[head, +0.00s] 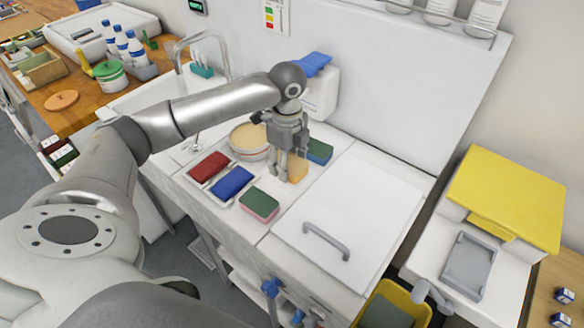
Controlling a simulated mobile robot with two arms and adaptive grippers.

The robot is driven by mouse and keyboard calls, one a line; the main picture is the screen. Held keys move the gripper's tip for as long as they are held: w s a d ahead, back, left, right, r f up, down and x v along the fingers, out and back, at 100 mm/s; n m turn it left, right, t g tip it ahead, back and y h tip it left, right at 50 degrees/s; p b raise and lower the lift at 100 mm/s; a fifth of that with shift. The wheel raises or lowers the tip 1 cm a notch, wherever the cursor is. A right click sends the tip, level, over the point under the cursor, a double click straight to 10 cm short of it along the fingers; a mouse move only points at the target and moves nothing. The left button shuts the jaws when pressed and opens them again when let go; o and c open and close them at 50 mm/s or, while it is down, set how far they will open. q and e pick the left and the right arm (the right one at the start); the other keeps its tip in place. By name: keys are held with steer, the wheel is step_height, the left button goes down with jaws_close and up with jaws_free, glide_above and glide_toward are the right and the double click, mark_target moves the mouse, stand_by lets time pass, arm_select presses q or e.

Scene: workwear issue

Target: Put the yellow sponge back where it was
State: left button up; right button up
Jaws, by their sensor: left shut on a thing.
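My left gripper (282,171) reaches in from the left, pointing down over the white counter. It is shut on the yellow sponge (298,167), which is partly hidden behind the fingers. I cannot tell whether the sponge touches the counter. A dark green-and-blue sponge (319,151) lies just to its right. A red sponge (209,167) and a blue sponge (232,182) lie in trays to the left. A green sponge with a pink underside (259,204) lies nearer the front edge. My right gripper is not in view.
A round tan-topped bowl (247,138) stands behind the trays, left of the gripper. A white lid with a grey handle (345,208) covers the counter's right part. A tap (207,42) rises at the sink. A yellow-lidded box (508,198) stands at far right.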

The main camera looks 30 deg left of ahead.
mark_target(292, 164)
arm_select(q)
steer(key=w+f, duration=0.1)
steer(key=f, duration=0.1)
steer(key=w+f, duration=0.1)
steer(key=w, duration=0.1)
steer(key=shift+a+f+p, duration=0.35)
steer(key=shift+a, duration=0.05)
step_height(292, 164, down, 2)
steer(key=shift+f+p, duration=0.1)
steer(key=shift+p, duration=0.55)
steer(key=shift+f, duration=0.45)
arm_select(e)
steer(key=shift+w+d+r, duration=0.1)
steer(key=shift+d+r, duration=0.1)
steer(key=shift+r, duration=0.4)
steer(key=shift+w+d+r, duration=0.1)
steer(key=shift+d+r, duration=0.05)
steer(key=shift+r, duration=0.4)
arm_select(q)
steer(key=shift+f, duration=0.1)
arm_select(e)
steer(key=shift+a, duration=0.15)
arm_select(q)
steer(key=o, duration=1)
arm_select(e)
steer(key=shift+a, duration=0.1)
